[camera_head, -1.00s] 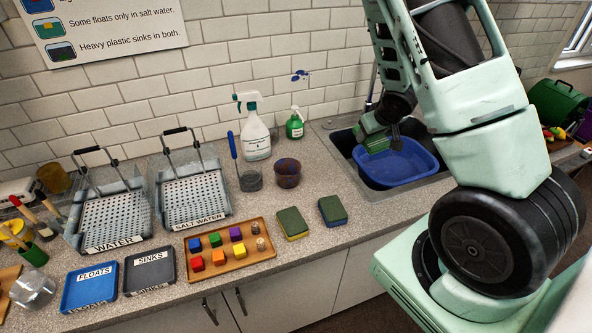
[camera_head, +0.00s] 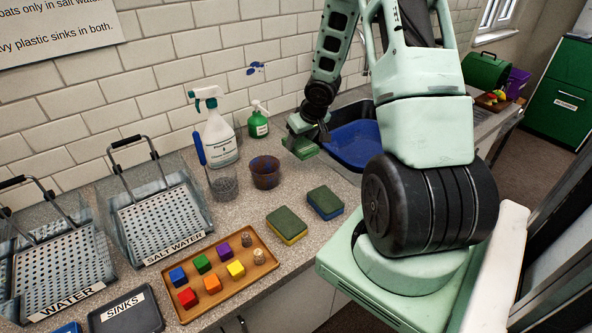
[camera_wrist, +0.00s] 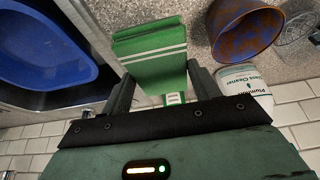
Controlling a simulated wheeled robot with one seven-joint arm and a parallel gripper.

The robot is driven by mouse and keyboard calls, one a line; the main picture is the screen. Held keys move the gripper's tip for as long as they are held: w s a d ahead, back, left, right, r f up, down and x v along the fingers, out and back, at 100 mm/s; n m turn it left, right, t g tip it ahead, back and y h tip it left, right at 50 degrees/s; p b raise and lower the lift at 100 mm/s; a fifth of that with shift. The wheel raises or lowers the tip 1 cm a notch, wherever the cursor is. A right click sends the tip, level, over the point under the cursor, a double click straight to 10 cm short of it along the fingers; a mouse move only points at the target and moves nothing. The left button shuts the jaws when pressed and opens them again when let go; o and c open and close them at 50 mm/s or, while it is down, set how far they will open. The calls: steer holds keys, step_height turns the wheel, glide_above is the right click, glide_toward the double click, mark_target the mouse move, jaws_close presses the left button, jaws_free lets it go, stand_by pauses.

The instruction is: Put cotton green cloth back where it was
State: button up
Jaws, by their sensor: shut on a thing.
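The green cotton cloth (camera_wrist: 152,52) is a folded green pad with white stripes near one edge. In the wrist view it sits between the two fingers of my gripper (camera_wrist: 163,88), which is shut on it. In the head view my gripper (camera_head: 308,133) holds the cloth (camera_head: 306,151) above the counter, just left of the blue basin (camera_head: 357,148) in the sink. The cloth is small in the head view, and its far side is hidden.
A green spray bottle (camera_head: 258,122), a white spray bottle (camera_head: 217,140) and a brown pot (camera_head: 265,172) stand left of my gripper. Two sponges (camera_head: 287,226) (camera_head: 325,203) lie in front. A tray (camera_head: 240,288) holds colored blocks. Bare counter (camera_head: 290,188) lies between the pot and sponges.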

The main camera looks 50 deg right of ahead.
step_height(320, 180, down, 8)
steer(key=shift+f+b, duration=0.1)
steer(key=shift+b, duration=0.65)
steer(key=o, duration=0.9)
